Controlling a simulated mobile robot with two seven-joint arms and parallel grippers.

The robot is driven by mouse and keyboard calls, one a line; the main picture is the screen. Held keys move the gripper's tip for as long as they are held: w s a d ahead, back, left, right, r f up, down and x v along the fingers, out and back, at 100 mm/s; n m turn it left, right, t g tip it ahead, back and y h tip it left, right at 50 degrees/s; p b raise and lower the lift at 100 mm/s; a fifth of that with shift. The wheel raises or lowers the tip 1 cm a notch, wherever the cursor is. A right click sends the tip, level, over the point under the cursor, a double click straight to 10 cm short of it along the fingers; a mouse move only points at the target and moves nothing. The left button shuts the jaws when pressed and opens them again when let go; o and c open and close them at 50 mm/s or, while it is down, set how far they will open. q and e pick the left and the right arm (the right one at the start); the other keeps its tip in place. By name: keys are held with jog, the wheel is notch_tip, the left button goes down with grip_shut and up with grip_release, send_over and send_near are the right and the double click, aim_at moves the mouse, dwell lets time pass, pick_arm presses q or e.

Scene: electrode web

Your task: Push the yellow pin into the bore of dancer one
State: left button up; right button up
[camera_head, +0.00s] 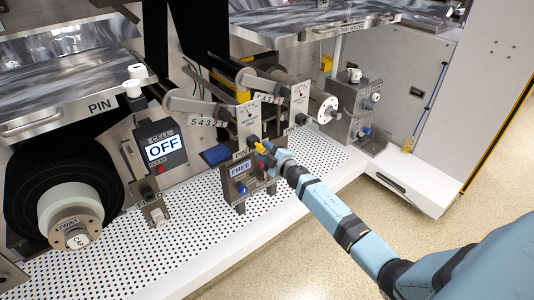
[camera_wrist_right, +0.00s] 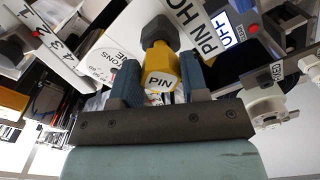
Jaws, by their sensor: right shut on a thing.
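My right gripper (camera_head: 268,152) reaches in from the lower right, in front of the dancer panel. In the wrist view its two blue fingers (camera_wrist_right: 158,88) are shut on the yellow pin (camera_wrist_right: 162,70), whose near face reads PIN. A dark knob-like part (camera_wrist_right: 160,32) sits at the pin's far end; I cannot tell whether it belongs to the pin. The pin shows as a small yellow patch (camera_head: 262,148) in the head view. A white gauge plate (camera_head: 249,121) stands just behind it, beside a grey dancer arm (camera_head: 200,106). The bore is not clearly visible. My left gripper is not in view.
A FREE display box (camera_head: 241,171) stands just below the gripper. A PIN HO... label (camera_wrist_right: 205,35) is close to the pin. The perforated white deck (camera_head: 205,240) is mostly clear in front.

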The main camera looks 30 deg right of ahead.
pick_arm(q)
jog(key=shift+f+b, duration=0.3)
pick_arm(e)
jog(key=shift+w+a, duration=0.1)
jog(key=shift+w, duration=1)
jog(key=o, duration=1.1)
pick_arm(q)
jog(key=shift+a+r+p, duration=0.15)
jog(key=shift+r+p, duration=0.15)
jog(key=shift+p, duration=0.8)
pick_arm(e)
jog(key=s, duration=0.9)
jog(key=s+d, duration=0.1)
jog(key=s, duration=0.4)
jog(key=shift+d, duration=0.1)
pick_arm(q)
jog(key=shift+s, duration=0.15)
